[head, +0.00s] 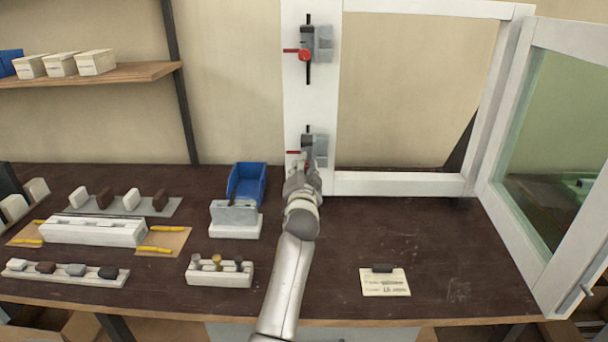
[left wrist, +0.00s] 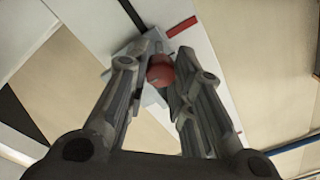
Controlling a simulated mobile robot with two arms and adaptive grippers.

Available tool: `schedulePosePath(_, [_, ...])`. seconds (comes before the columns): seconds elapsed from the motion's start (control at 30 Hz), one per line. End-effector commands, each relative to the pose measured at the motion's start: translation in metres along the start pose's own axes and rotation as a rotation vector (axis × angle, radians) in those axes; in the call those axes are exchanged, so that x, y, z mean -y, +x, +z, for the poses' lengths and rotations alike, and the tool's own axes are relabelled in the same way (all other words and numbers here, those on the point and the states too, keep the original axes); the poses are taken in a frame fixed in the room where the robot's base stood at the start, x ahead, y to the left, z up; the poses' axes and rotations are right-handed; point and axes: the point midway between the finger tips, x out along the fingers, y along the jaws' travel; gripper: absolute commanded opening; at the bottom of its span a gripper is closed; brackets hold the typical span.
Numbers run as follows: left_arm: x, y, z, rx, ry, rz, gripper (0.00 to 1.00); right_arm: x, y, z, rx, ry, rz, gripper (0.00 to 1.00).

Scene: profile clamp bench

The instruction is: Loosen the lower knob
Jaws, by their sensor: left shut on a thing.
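The lower clamp (head: 307,140) is mounted on the white upright (head: 294,110), below the upper clamp (head: 316,44) with its red knob (head: 305,55). My left gripper (head: 307,168) is at the lower clamp and covers most of its knob in the head view. In the left wrist view the lower red knob (left wrist: 160,70) sits between the two fingertips of my left gripper (left wrist: 158,80), which is shut on it. A red bar (left wrist: 182,26) sticks out beside the knob. My right gripper is not in view.
A blue bin (head: 247,182) and a grey-white block holder (head: 235,217) stand left of my left arm. A labelled card (head: 385,281) lies to the right. A glazed white door (head: 560,150) stands open at the right. The bench between is clear.

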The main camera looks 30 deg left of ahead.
Motion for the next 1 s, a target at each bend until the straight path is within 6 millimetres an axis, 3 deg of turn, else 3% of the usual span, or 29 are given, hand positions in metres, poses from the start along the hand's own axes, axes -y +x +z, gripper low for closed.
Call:
schedulePosePath(0.5, [0.001, 0.000, -0.002, 0.005, -0.329, -0.013, 0.00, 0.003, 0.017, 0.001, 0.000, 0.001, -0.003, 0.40])
schedulePosePath(1.0, [0.002, 0.000, -0.003, 0.006, -0.383, -0.016, 0.00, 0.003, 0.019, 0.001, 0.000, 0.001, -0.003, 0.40])
